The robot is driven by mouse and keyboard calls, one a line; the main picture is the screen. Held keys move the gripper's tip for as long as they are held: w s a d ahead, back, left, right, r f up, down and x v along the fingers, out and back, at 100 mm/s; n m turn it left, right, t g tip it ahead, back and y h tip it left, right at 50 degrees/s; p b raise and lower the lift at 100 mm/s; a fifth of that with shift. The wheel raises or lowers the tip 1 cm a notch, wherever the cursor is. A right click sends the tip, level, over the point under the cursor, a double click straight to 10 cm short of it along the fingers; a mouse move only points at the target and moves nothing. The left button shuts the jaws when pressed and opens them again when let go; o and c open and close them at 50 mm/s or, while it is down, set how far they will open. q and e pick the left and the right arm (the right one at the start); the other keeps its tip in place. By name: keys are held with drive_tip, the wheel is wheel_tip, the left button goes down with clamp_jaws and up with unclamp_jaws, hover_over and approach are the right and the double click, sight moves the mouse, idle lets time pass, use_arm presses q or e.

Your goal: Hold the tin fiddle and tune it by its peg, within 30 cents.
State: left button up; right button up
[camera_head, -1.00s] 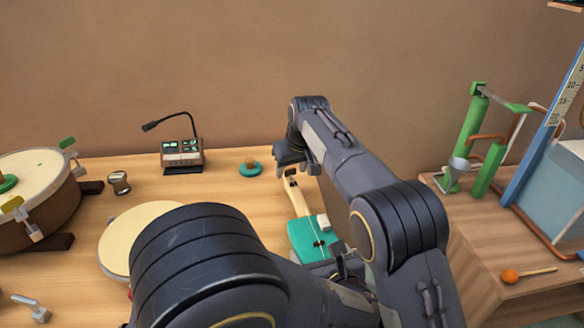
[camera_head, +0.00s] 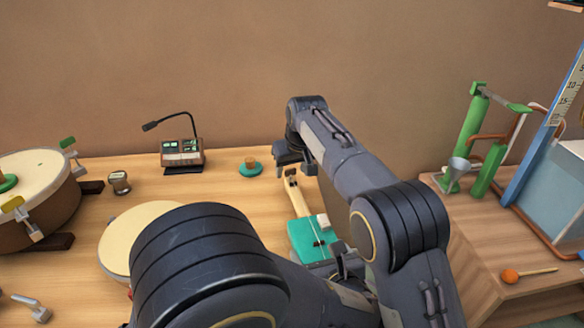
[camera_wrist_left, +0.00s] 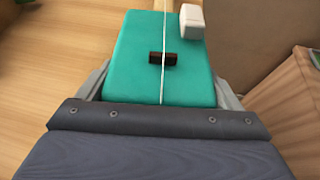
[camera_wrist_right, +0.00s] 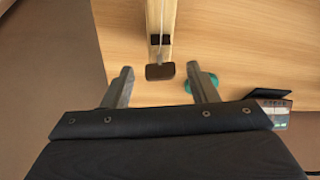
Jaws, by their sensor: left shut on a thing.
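The tin fiddle has a teal body (camera_head: 306,240), a pale wooden neck (camera_head: 297,198) and one string. In the left wrist view the body (camera_wrist_left: 140,60) shows a dark bridge (camera_wrist_left: 163,58) and a white block (camera_wrist_left: 192,22). My left gripper (camera_head: 342,262) is shut on the body, with a finger on either side. My right gripper (camera_head: 296,166) is at the far end of the neck. In the right wrist view the dark brown peg (camera_wrist_right: 159,72) lies between the open fingers of my right gripper (camera_wrist_right: 163,84), apart from both.
A tuner box with a gooseneck microphone (camera_head: 182,152) stands at the back. A teal round piece with a wooden knob (camera_head: 250,170) lies left of the right gripper. Drums (camera_head: 40,190) fill the left. A side table at right holds green pipes (camera_head: 470,130) and a mallet (camera_head: 512,276).

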drive_tip(key=shift+r, duration=0.1)
drive_tip(key=v, duration=1.1)
drive_tip(key=shift+s+r, duration=0.2)
drive_tip(key=shift+r, duration=0.15)
drive_tip(key=shift+d, duration=0.1)
use_arm(q)
drive_tip(key=o, duration=1)
drive_tip(key=shift+r, duration=0.15)
